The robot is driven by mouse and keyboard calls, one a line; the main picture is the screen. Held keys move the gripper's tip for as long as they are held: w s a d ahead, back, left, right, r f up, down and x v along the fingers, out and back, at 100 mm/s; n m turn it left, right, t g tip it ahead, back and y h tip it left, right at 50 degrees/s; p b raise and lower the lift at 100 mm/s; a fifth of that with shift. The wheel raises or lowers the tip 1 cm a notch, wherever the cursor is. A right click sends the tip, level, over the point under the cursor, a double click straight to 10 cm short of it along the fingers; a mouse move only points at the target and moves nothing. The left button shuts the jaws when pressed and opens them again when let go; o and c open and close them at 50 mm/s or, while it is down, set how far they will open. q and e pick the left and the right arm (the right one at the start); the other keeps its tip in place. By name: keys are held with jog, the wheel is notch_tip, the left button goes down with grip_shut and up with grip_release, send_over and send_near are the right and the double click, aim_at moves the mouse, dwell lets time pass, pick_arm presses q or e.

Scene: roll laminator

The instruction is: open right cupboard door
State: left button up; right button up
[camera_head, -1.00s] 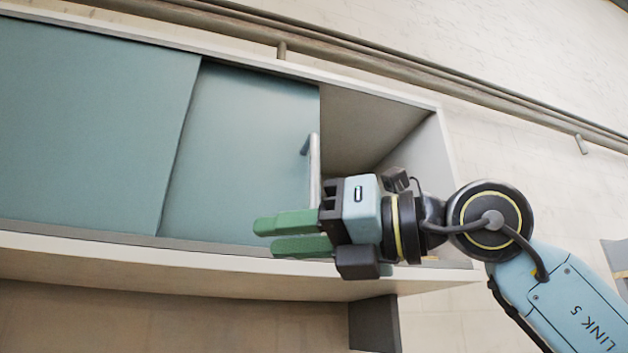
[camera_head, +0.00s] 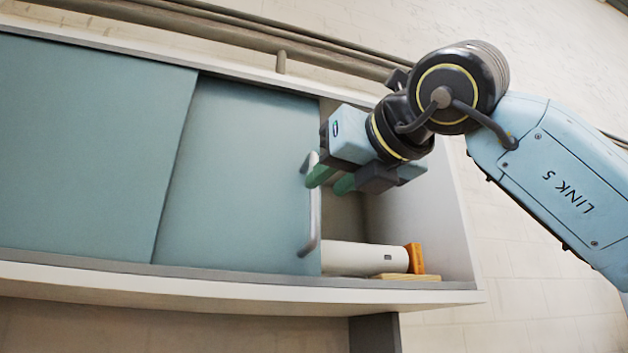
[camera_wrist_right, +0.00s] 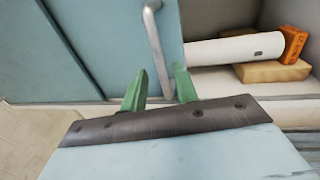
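The right cupboard door (camera_head: 235,170) is a blue-grey sliding panel. It stands partly to the left, and the right end of the cupboard is uncovered. Its grey bar handle (camera_head: 314,225) runs upright along the door's right edge and also shows in the right wrist view (camera_wrist_right: 157,48). My right gripper (camera_head: 330,181) is at the handle's upper part in the head view. Its green fingers are apart, one on each side of the handle's line in the right wrist view (camera_wrist_right: 160,88). I cannot tell whether they touch the bar. My left gripper is not in view.
The left door panel (camera_head: 85,140) covers the left part. In the open bay lie a white cylinder (camera_head: 355,258), an orange block (camera_head: 415,258) and a wooden piece (camera_head: 405,277). The cupboard's right side wall (camera_head: 440,225) bounds the bay.

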aim_at(317, 192)
jog(key=p+x, duration=0.1)
jog(key=x, duration=0.3)
jog(key=shift+w+a+r, duration=0.1)
jog(key=shift+r, duration=0.05)
jog(key=shift+w+a+p, duration=0.25)
jog(key=shift+w+p, duration=0.15)
jog(key=shift+w, duration=0.05)
grip_shut()
